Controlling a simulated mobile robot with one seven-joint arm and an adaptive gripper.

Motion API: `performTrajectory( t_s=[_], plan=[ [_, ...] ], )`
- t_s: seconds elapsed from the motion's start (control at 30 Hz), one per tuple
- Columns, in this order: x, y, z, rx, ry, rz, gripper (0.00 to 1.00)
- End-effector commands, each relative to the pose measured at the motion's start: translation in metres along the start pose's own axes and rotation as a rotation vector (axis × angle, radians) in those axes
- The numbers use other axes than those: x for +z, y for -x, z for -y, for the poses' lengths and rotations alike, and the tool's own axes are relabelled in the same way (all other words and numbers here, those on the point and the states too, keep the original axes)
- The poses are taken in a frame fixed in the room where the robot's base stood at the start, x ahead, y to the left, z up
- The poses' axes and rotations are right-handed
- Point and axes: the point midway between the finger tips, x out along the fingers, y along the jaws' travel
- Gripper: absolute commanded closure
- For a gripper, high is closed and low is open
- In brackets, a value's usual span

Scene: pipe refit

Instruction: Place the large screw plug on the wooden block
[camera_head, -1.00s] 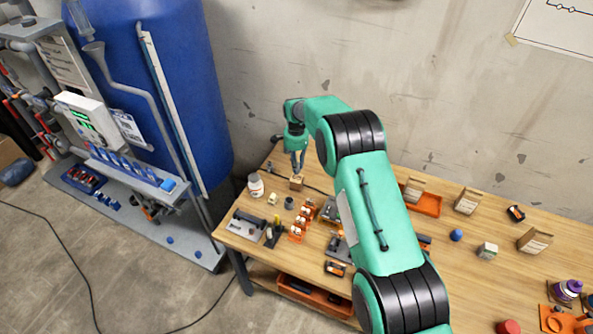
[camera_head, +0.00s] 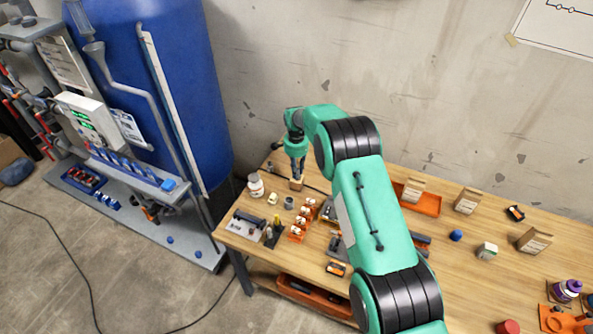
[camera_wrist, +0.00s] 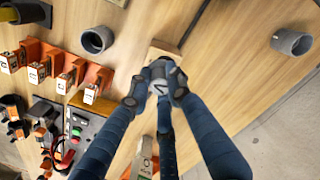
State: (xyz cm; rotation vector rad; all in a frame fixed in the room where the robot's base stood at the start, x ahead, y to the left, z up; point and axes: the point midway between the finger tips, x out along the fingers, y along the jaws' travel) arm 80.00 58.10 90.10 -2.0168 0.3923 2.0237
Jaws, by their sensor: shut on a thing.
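My gripper (camera_wrist: 157,92) is shut on the large screw plug (camera_wrist: 161,70), a grey round piece between the fingertips in the wrist view. The wooden block (camera_wrist: 166,47) is pale and shows just behind and beneath the plug, partly hidden by it. In the head view my gripper (camera_head: 297,175) points down at the wooden block (camera_head: 296,185) near the table's back left, with its fingertips at the block's top. The plug is too small to make out there. I cannot tell whether the plug touches the block.
Around the block on the table (camera_head: 390,266) are a white bottle (camera_head: 255,185), a grey hollow fitting (camera_wrist: 97,40), another grey fitting (camera_wrist: 292,41) and a row of orange holders (camera_head: 302,222). The blue tank (camera_head: 170,90) stands left of the table, the wall behind it.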

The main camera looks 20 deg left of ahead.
Motion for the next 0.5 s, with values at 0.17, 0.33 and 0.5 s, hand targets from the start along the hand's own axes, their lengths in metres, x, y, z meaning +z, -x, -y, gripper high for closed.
performTrajectory(
  t_s=[0.17, 0.33, 0.5],
  plan=[
    [0.0, -0.0027, 0.0002, 0.0, 0.0, 0.0, 0.73],
    [0.0, -0.0025, 0.0, 0.0, 0.0, 0.0, 0.62],
    [0.0, -0.0025, 0.0, 0.0, 0.0, 0.0, 0.62]
  ],
)
